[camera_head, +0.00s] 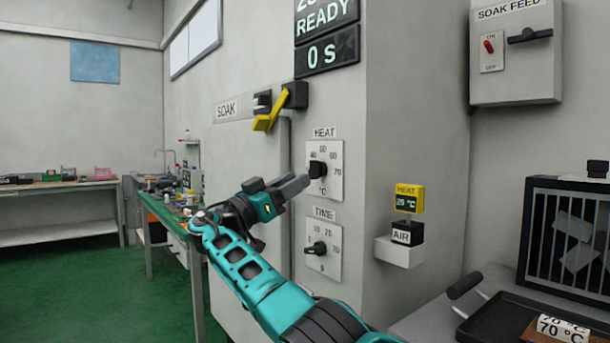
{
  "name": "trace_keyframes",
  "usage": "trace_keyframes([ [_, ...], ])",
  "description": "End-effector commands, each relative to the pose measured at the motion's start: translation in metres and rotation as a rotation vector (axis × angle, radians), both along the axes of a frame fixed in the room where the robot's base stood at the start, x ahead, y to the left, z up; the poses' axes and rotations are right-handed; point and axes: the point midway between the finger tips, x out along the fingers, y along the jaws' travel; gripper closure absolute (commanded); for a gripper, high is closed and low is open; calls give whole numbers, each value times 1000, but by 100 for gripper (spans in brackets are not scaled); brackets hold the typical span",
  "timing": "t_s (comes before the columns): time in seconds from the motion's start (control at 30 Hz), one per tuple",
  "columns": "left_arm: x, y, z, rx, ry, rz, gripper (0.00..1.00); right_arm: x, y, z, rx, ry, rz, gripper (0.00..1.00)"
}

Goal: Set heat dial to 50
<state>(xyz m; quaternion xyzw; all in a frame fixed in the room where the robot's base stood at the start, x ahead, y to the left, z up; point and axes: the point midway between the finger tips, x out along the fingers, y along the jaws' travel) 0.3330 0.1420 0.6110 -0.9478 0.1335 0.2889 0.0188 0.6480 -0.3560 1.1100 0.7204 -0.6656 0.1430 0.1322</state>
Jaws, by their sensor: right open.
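The heat dial is a black knob (317,168) on a white plate (333,188) under a HEAT label, with numbers around it that read about 40 to 70. The fingers partly cover its lower left, and I cannot tell which number it points to. My right gripper (305,181) is open, with its grey fingertips right at the knob's lower left. I cannot tell whether they touch it or stand around it. My left gripper is not in view.
Below is a TIME dial (316,248). A yellow lever (270,116) sits up left beside a SOAK label. A HEAT readout (407,200) shows 25 °C above an AIR block (407,233). A SOAK FEED box (515,52) hangs right; a dark rack (565,230) stands below.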

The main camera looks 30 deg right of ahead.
Motion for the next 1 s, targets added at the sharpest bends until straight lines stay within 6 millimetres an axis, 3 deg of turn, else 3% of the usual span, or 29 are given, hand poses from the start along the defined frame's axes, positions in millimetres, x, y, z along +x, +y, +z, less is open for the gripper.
trace_keyframes([
  [0.2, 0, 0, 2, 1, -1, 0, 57, -3, 45, -18, 1, 2, 1, 60],
  [0.4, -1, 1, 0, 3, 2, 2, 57, -5, 69, -28, 0, 0, 1, 60],
  [1.0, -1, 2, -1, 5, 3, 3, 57, -6, 75, -31, 1, 0, 0, 60],
])
